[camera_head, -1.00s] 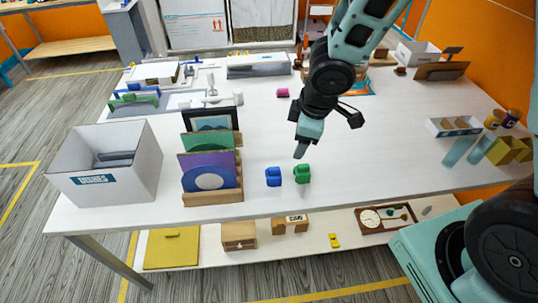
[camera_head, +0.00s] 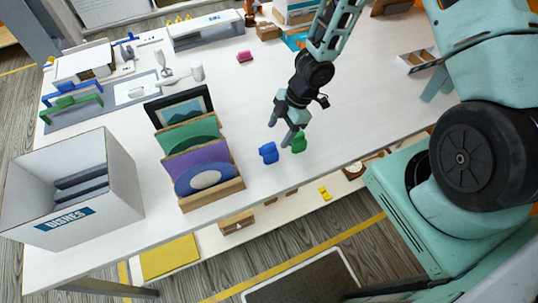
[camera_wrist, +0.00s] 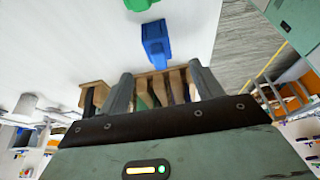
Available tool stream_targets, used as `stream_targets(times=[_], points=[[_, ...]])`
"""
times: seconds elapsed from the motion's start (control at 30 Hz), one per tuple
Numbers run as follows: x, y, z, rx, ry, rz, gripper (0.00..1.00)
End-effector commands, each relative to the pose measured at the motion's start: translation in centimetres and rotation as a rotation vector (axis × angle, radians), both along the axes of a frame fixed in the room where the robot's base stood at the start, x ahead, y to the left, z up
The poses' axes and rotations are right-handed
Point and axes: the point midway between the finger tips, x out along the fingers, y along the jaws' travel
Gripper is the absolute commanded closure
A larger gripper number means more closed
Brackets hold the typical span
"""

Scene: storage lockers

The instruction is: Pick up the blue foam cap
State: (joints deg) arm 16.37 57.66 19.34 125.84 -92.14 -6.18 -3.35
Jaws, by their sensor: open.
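The blue foam cap (camera_head: 268,153) is a small blocky blue piece on the white table near its front edge. In the wrist view the blue foam cap (camera_wrist: 156,42) shows just beyond the fingertips and roughly between them. My gripper (camera_head: 279,135) is open, points down and is close to the cap, with nothing between its fingers. Its two spread fingers (camera_wrist: 162,74) also show in the wrist view. Whether a finger touches the cap cannot be told.
A similar green piece (camera_head: 298,143) stands just right of the blue cap. A wooden rack (camera_head: 213,192) with upright plates and a frame stands to the left. A white dishes box (camera_head: 100,203) is farther left.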

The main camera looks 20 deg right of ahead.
Motion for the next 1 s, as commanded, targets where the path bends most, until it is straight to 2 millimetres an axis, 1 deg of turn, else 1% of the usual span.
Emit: stream_targets(times=[0.03, 0.2, 0.33, 0.57, 0.8, 0.9, 1.0], points=[[0.0, 0.3, -1.5, 0.002, 0.0, 0.0, 0.35], [0.0, 1.2, -3.5, 0.0, -0.001, 0.002, 0.35], [0.0, 1.7, -4.5, -0.001, -0.001, 0.002, 0.35], [0.0, 2.2, -5.3, 0.0, 0.0, 0.001, 0.35], [0.3, 3.4, -8.5, -0.002, 0.001, 0.004, 0.35], [0.2, 3.8, -9.3, -0.002, 0.002, 0.004, 0.35], [0.3, 3.9, -9.6, 0.0, 0.0, 0.001, 0.35]])
